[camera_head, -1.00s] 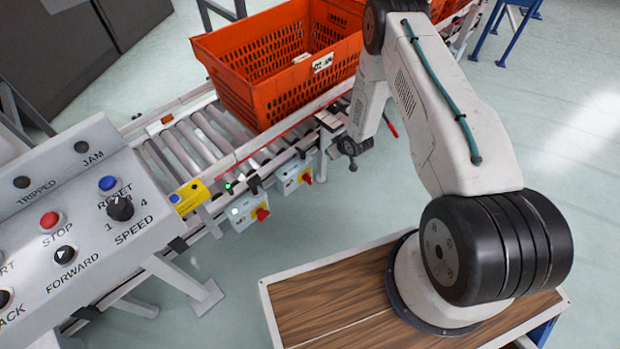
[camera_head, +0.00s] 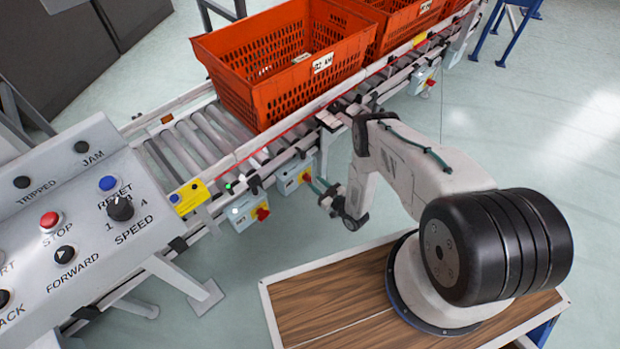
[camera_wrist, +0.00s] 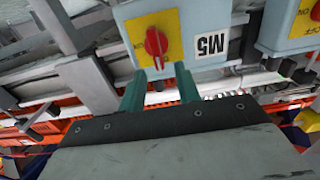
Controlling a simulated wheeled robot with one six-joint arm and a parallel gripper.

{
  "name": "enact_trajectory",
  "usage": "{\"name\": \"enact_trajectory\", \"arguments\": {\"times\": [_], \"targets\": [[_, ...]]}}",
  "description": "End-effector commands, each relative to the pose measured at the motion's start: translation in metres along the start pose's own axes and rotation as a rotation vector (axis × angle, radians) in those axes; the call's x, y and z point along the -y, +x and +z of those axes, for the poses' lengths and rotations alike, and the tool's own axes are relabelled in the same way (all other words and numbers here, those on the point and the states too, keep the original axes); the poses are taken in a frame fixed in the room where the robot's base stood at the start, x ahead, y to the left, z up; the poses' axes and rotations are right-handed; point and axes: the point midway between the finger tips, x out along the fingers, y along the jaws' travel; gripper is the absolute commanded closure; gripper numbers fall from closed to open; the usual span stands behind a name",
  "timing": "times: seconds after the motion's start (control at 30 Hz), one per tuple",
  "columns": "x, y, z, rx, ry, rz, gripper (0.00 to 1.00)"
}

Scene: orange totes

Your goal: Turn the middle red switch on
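A light-blue switch box (camera_head: 291,180) hangs on the conveyor's side, with a red rotary switch (camera_head: 307,178) on a yellow plate. My gripper (camera_head: 320,187) is just to its right, pointing at it. In the wrist view, a box marked M5 (camera_wrist: 207,22) carries a red switch (camera_wrist: 156,42) on its yellow plate; the lettering is upside down. My gripper (camera_wrist: 160,76) shows two teal fingers spread apart and empty, with the switch just beyond the tips and roughly between their lines. I see no contact. The switch's labels are too blurred to read fully.
Another switch box (camera_head: 244,214) hangs to the left and a further one (camera_head: 422,80) up the line. A neighbouring box (camera_wrist: 290,25) is at the right of the wrist view. Orange totes (camera_head: 262,85) stand on the rollers. A control panel (camera_head: 85,215) is at left.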

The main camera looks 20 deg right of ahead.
Motion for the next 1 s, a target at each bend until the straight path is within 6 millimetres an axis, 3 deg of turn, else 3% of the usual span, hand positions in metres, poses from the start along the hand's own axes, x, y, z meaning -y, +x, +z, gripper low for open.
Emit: {"name": "enact_trajectory", "arguments": {"times": [0.1, 0.3, 0.6, 0.63, 0.73, 1.0], "targets": [[0.001, 0.02, 0.0, -0.001, -0.001, -0.003, 0.67], [0.001, 0.04, 0.0, 0.001, -0.001, -0.001, 0.67], [0.0, 0.044, 0.0, 0.002, 0.001, 0.0, 0.67], [0.0, 0.044, 0.0, 0.002, 0.001, 0.0, 0.7], [0.0, 0.043, 0.0, 0.002, 0.001, 0.0, 0.98], [0.0, 0.043, 0.002, 0.008, 0.001, 0.001, 1.0]]}}
